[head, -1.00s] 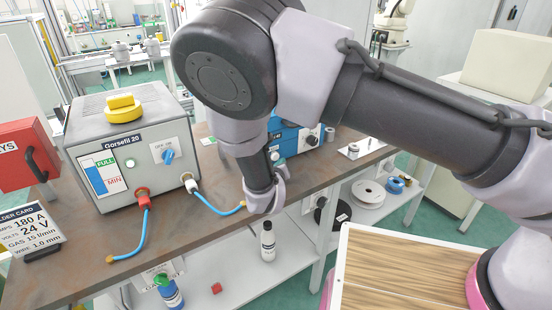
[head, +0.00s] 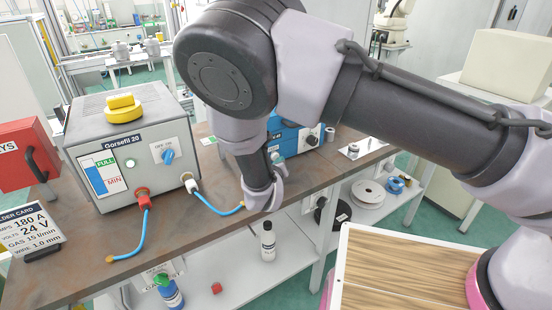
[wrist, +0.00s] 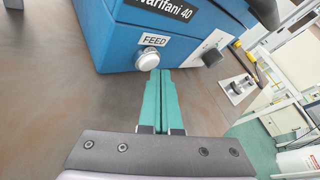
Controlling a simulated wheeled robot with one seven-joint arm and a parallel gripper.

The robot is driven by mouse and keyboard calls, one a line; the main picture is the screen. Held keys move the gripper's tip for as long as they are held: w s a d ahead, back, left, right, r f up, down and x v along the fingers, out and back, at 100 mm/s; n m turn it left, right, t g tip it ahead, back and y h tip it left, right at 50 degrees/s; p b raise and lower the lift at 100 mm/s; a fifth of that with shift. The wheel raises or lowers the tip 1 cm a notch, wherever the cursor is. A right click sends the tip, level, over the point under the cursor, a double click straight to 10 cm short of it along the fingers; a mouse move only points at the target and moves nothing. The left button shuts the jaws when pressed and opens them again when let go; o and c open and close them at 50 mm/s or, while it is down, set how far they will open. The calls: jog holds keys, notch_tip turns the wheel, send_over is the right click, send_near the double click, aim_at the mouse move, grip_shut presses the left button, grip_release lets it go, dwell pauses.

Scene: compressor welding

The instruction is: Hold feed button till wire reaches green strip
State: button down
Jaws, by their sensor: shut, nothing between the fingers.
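The blue wire feeder box, labelled Varifani 40 (wrist: 120,30), stands on the bench and shows partly behind my arm in the head view (head: 284,140). Its round white feed button (wrist: 147,60) sits on the front under a FEED label. My gripper (wrist: 160,73) is shut and empty, its teal fingers together. The fingertips are at the box front, just right of and below the button in the wrist view. I cannot tell whether they touch it. In the head view my arm hides most of the gripper. I cannot make out the wire or a green strip.
A black knob (wrist: 211,57) is on the box to the right of the button. A small metal plate with a block (wrist: 238,88) lies farther right on the bench. The grey Gorsefil 20 unit (head: 130,145) stands left, with blue cables. The brown bench top (wrist: 50,100) is clear nearby.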

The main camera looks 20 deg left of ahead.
jog(key=shift+w+a, duration=0.3)
jog(key=shift+a, duration=0.1)
dwell(2.1)
jog(key=shift+s+d, duration=0.15)
dwell(2.3)
jog(key=shift+s+d, duration=0.45)
jog(key=shift+d, duration=0.1)
jog(key=shift+s+d, duration=1.65)
jog(key=shift+d, duration=0.25)
